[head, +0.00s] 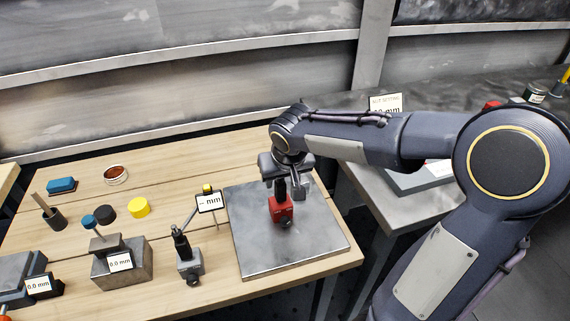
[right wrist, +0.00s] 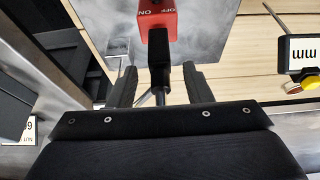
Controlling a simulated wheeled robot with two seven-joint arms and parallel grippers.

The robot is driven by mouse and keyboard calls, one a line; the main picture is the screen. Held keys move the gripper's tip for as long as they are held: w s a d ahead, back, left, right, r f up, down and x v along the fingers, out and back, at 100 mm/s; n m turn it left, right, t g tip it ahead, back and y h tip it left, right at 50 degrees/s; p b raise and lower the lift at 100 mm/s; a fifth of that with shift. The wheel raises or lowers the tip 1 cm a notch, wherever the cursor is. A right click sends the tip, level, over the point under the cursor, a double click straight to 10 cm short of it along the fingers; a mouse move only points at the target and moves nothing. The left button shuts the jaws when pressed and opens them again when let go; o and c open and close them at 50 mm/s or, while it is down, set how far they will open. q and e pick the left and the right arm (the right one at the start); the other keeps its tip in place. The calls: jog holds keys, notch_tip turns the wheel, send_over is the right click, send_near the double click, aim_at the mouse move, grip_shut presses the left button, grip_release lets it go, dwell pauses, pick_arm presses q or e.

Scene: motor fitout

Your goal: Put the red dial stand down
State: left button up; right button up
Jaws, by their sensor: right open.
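The red dial stand (head: 281,211) is upright on a grey metal plate (head: 310,246) at the right end of the wooden table. Its red base, marked OFF and ON, also shows in the right wrist view (right wrist: 157,20), with a dark post. My right gripper (head: 284,184) is over the stand. In the right wrist view its two fingers (right wrist: 160,84) are apart, one on either side of the post, with gaps showing. The top of the stand is hidden by the gripper in the head view. My left gripper is not in view.
A grey dial stand (head: 188,259) and a small mm display (head: 209,202) are left of the plate. A block with a 0.0 mm sign (head: 121,274), a yellow cap (head: 139,208) and a blue piece (head: 61,185) are further left. A grey side bench (head: 377,220) is to the right.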

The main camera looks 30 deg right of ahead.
jog(key=d+v, duration=0.1)
jog(key=v, duration=0.7)
jog(key=s+a+f+y, duration=0.2)
jog(key=s+a+f, duration=0.1)
jog(key=s, duration=0.6)
jog(key=s+a+f+n+t+y, duration=0.1)
jog(key=s+a+f+y, duration=0.2)
jog(key=s, duration=0.6)
jog(key=shift+a+f, duration=0.3)
jog(key=shift+a, duration=0.3)
